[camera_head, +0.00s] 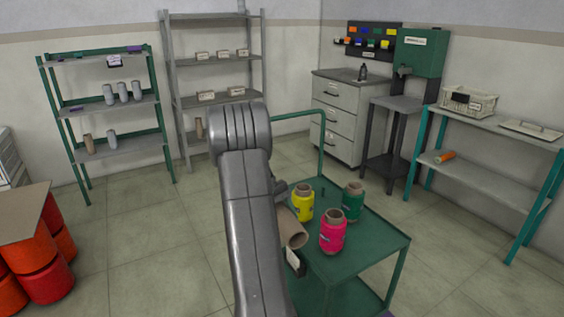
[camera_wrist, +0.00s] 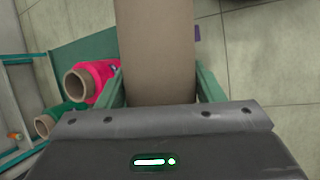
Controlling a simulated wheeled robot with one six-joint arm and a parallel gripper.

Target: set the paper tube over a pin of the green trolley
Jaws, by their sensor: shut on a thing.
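My gripper (camera_wrist: 163,88) is shut on the brown paper tube (camera_wrist: 157,45), with one green finger on each side of it. In the head view the tube (camera_head: 293,231) shows beside my arm, tilted, with its open end facing the camera, above the left part of the green trolley (camera_head: 372,240). My arm hides the gripper there. Yellow (camera_head: 303,206), pink (camera_head: 332,236) and green (camera_head: 352,203) bobbins stand on the trolley's top, right of the tube. A thin upright at the trolley's back looks like a pin; no pin shows clearly under the tube.
A green shelf (camera_head: 110,102) with grey bobbins and a grey shelf (camera_head: 218,95) with small boxes stand at the back. Drawers (camera_head: 338,112) and a teal-legged table (camera_head: 490,128) stand right. Orange drums (camera_head: 35,255) stand left. Floor between is clear.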

